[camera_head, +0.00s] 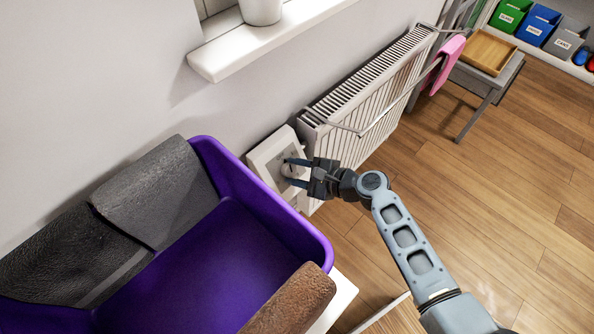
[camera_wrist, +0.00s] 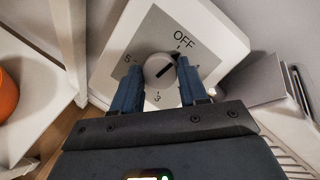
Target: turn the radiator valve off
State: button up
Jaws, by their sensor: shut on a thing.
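The radiator valve is a round grey knob (camera_wrist: 159,70) on a square white plate with a grey face (camera_wrist: 215,45). The plate shows "OFF" at its upper right, "5" at left and "3" below. The dark line on the knob points up and right, roughly toward the mark by "OFF". My gripper (camera_wrist: 157,66) is shut on the knob, one blue finger on each side. In the head view my gripper (camera_head: 291,171) reaches the white plate (camera_head: 268,152) from the right, and the fingers partly hide the knob.
The white radiator (camera_head: 375,85) with a front rail stands just beyond the plate. A pink cloth (camera_head: 447,64) hangs at its far end. A purple tub (camera_head: 262,200) with dark and brown pieces is close at left. A white sill (camera_head: 260,40) juts out above.

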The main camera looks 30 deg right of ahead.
jog(key=shift+n+g, duration=0.3)
jog(key=shift+n, duration=0.8)
jog(key=o, duration=1)
jog(key=shift+o, duration=0.2)
jog(key=v, duration=0.7)
jog(key=shift+s+d, duration=0.2)
jog(key=shift+s, duration=0.15)
jog(key=shift+s+d, duration=0.1)
